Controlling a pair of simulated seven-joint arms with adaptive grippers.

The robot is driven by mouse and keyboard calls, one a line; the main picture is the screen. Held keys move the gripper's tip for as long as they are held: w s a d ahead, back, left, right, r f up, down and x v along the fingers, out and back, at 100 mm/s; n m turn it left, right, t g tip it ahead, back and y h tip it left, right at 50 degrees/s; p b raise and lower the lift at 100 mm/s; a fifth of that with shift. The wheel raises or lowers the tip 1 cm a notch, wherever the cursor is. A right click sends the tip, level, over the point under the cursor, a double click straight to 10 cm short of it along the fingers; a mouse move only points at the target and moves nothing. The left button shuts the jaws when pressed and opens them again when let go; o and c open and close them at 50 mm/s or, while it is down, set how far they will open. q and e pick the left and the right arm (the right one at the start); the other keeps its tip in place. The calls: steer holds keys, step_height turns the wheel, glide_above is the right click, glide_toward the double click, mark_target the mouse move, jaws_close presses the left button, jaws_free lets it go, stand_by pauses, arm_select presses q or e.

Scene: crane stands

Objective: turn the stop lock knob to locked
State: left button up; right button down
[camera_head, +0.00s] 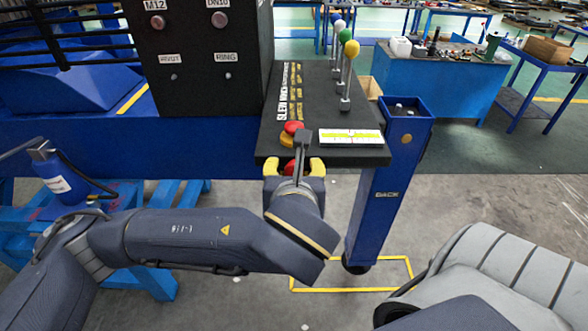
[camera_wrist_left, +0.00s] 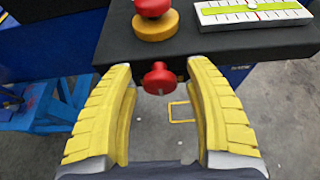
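A red knob (camera_wrist_left: 159,78) sticks out from the front face of the black console, below its top edge. In the head view the red knob (camera_head: 289,167) is partly hidden by my left wrist. My left gripper (camera_head: 294,169) is open. In the left wrist view its yellow fingers (camera_wrist_left: 159,68) stand one on each side of the knob, with a visible gap on both sides. A red mushroom button on a yellow base (camera_wrist_left: 153,24) sits above on the console top. I cannot read any lock marking on the knob. My right gripper is out of view.
The black console top (camera_head: 345,151) carries a white and yellow level gauge (camera_head: 350,138) and several upright levers with coloured balls (camera_head: 352,48). A dark panel box (camera_head: 200,60) stands at the left. A blue post (camera_head: 375,215) stands right of my gripper. Open floor lies further right.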

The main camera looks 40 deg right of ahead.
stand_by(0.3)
arm_select(q)
steer(key=v, duration=0.7)
stand_by(0.7)
steer(key=shift+s+a+r, duration=0.1)
steer(key=shift+s+r, duration=0.05)
steer(key=shift+s, duration=0.05)
stand_by(0.7)
